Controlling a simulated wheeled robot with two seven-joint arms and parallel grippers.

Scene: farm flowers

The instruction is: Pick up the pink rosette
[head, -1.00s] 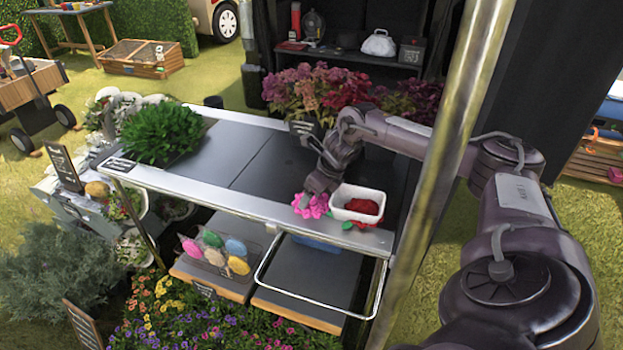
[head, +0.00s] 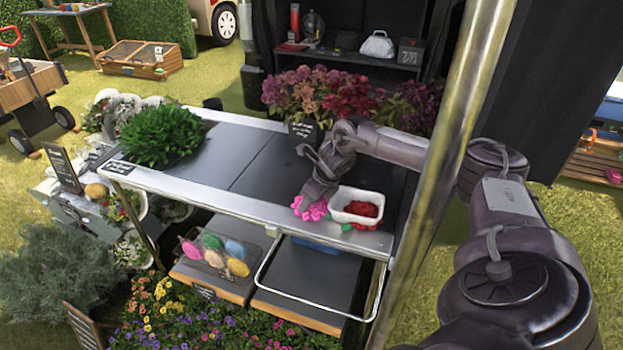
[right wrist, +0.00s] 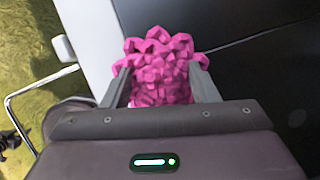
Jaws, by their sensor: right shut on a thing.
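The pink rosette (head: 310,210) is at the front edge of the dark-topped stand, just left of a white tub. In the right wrist view the bright pink rosette (right wrist: 160,65) sits between the two fingers. My right gripper (head: 313,200) comes down on it from above and is shut on it. In the right wrist view the fingers of the gripper (right wrist: 160,88) touch its two sides. Whether the rosette is clear of the surface is hard to tell. My left gripper is not in view.
The white tub (head: 357,207) with red contents stands close to the right, with red and green bits at its base. Potted flowers (head: 300,100) stand behind, and a leafy green plant (head: 160,135) at the left. A metal post (head: 440,180) rises at right. The middle of the dark top (head: 250,165) is clear.

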